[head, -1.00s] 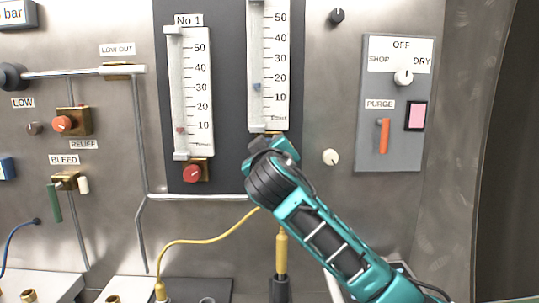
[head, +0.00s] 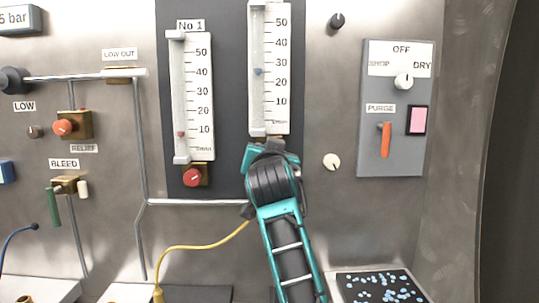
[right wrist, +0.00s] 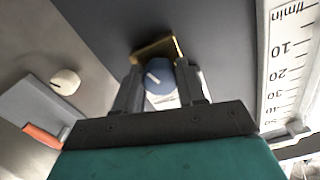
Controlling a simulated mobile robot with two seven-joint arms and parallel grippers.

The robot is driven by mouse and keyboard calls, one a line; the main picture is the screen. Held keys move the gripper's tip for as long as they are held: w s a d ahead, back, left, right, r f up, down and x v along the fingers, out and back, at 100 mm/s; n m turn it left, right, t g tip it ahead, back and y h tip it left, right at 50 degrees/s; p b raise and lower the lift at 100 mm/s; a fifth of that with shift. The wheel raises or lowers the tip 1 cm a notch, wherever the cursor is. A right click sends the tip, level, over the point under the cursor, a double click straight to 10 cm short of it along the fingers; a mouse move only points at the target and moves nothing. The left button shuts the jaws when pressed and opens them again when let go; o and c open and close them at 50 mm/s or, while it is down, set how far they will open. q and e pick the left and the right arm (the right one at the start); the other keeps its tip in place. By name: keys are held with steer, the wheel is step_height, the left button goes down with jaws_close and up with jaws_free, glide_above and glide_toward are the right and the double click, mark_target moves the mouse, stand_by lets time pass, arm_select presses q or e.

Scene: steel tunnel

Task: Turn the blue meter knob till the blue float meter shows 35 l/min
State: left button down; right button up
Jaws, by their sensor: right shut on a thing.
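The blue float meter (head: 284,100) is the right-hand of two white scale tubes in the head view. Its blue float (head: 258,71) stands at about 25, between the 20 and 30 marks. The blue meter knob (right wrist: 160,78), with a white pointer line, sits at a brass block in the right wrist view. My right gripper (right wrist: 160,90) is shut on this knob, one finger on each side. In the head view, my right gripper and wrist (head: 268,150) cover the knob below the meter. My left gripper is not in view.
The No 1 meter (head: 200,100) with its red knob (head: 192,177) stands just left. A cream knob (head: 331,161) is to the right, then a grey switch panel (head: 390,165) with an orange lever (head: 385,140). A yellow hose (head: 200,245) runs below.

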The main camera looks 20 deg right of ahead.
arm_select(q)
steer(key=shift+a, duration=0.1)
arm_select(e)
steer(key=shift+m, duration=1.1)
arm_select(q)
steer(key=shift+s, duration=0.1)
arm_select(e)
steer(key=shift+r, duration=0.1)
steer(key=o, duration=1.1)
steer(key=shift+c, duration=0.2)
